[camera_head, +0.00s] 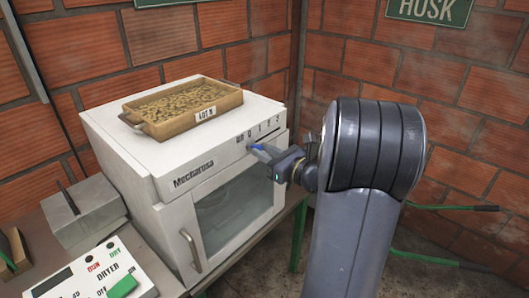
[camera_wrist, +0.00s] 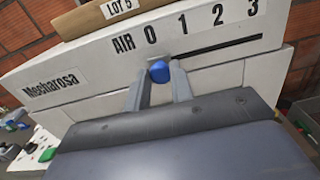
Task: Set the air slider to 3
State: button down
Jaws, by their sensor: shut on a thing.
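The air slider has a blue knob (camera_wrist: 159,71) on the white front of the machine. It sits at the left end of the dark slot (camera_wrist: 222,48), below and nearest the 0 of the printed scale "AIR 0 1 2 3" (camera_wrist: 182,27). My gripper (camera_wrist: 160,83) has a finger on each side of the knob and is shut on it. In the head view, my gripper (camera_head: 268,156) reaches the machine's upper front edge from the right, and a bit of blue shows at its tip. The slot runs free to the right, under 1, 2 and 3.
The white machine marked "Mecharosa" (camera_head: 168,168) has a glass door (camera_head: 236,210) with a handle below the scale. A tray of grain marked "LOT 5" (camera_head: 160,128) sits on top. A dryer panel (camera_head: 100,275) stands at the lower left. Brick walls stand behind.

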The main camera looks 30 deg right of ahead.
jog(key=w+d, duration=0.1)
jog(key=d, duration=0.2)
jog(key=w+d, duration=0.1)
jog(key=d, duration=0.3)
jog(key=w+d, duration=0.2)
jog(key=d, duration=0.2)
jog(key=shift+d+r+p, duration=0.1)
jog(key=shift+d+p, duration=0.1)
jog(key=shift+p, duration=0.1)
jog(key=c, duration=1.3)
grip_release()
jog(key=shift+w+d, duration=0.1)
jog(key=shift+d, duration=0.05)
jog(key=shift+c, duration=0.2)
jog(key=shift+o, duration=0.5)
jog(key=b+v, duration=0.2)
jog(key=v, duration=0.8)
jog(key=shift+s, duration=0.4)
jog(key=shift+d, duration=0.1)
